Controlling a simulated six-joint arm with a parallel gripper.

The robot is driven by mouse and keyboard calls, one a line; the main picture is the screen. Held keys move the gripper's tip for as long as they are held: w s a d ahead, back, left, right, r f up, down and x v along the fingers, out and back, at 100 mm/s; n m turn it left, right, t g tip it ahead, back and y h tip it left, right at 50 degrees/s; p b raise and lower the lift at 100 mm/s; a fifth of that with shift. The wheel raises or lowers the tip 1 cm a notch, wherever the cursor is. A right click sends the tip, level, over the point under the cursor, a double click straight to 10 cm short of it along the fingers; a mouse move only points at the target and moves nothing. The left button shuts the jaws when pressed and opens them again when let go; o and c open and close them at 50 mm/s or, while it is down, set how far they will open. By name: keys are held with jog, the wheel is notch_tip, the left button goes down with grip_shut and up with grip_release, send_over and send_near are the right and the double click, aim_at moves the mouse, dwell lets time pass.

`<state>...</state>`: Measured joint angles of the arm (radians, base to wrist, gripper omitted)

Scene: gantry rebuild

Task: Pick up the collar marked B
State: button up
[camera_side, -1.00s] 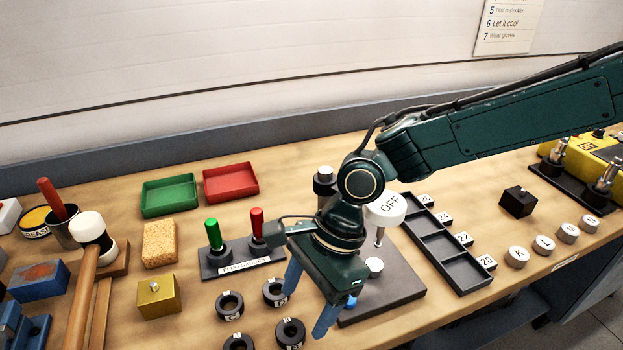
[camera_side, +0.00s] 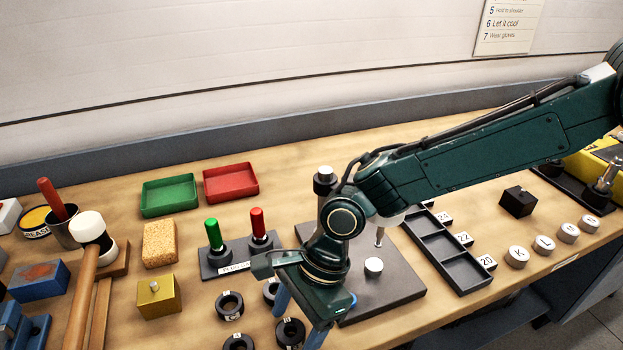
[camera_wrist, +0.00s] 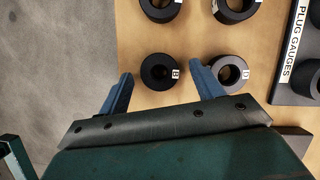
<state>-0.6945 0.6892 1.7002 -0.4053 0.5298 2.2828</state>
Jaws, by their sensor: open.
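Several black ring collars with small white labels lie on the bench. One collar (camera_wrist: 149,73) sits between the fingertips of my open gripper (camera_wrist: 162,72) in the wrist view; its small label seems to read B. It also shows near the front edge of the side view (camera_side: 290,333), partly hidden by a finger. My gripper (camera_side: 300,318) is empty, its blue fingers pointing down around that collar. I cannot tell whether the tips are level with it. A second collar (camera_wrist: 224,84) lies just beyond the right finger, close to it.
Two more collars lie alongside, one labelled ring (camera_side: 230,306) and one at the bottom edge (camera_side: 238,343). The plug gauge stand (camera_side: 238,257) is behind them. A dark plate (camera_side: 400,285) lies right of my gripper. A yellow block (camera_side: 158,300) stands left.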

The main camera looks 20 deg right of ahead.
aim_at(296, 328)
jog(key=c, duration=1.2)
jog(key=shift+r, duration=0.1)
jog(key=shift+r, duration=4.95)
